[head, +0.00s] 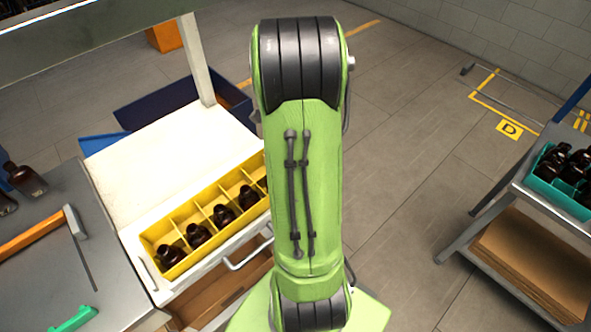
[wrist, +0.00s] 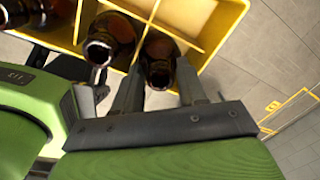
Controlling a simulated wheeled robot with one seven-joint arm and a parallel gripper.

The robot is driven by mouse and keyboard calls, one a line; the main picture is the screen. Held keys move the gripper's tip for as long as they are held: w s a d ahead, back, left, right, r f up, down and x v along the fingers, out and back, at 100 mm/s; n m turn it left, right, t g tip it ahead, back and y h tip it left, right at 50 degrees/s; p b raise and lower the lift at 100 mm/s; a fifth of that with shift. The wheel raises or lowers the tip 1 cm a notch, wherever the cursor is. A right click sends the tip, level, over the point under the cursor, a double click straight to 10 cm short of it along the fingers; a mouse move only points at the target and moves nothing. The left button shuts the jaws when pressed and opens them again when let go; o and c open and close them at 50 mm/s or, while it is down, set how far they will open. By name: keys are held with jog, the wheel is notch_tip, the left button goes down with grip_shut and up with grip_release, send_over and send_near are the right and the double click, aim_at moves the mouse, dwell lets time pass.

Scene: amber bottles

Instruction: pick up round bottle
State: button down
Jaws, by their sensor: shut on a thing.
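The round bottle (wrist: 158,50) is dark amber glass with an open round neck. In the wrist view it sits in a compartment of the yellow divided crate (wrist: 208,35), at the wall nearest my gripper. My gripper (wrist: 159,82) has one finger on each side of this bottle and is shut on it. In the head view my green arm hides the gripper and the held bottle. The yellow crate (head: 150,236) also shows there, with several amber bottles (head: 223,216) standing in its compartments.
A second amber bottle (wrist: 108,38) stands in the compartment to the left. The crate rests in a white drawer (head: 147,276). A shelf with a teal crate (head: 548,180) stands at right. Open floor lies between.

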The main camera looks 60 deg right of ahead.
jog(key=shift+s+f, duration=0.4)
jog(key=shift+f, duration=0.25)
jog(key=r, duration=0.2)
jog(key=d+r, duration=0.1)
jog(key=r, duration=0.1)
jog(key=w+r, duration=0.1)
jog(key=r, duration=0.1)
jog(key=shift+d+r+p, duration=0.15)
jog(key=shift+d+p, duration=0.15)
jog(key=shift+d, duration=0.1)
jog(key=r, duration=0.3)
jog(key=shift+s+a+r, duration=0.1)
jog(key=shift+a+r, duration=0.05)
jog(key=shift+a, duration=0.25)
jog(key=shift+a+r, duration=0.15)
jog(key=shift+r, duration=0.1)
jog(key=shift+d, duration=0.2)
jog(key=shift+a, duration=0.15)
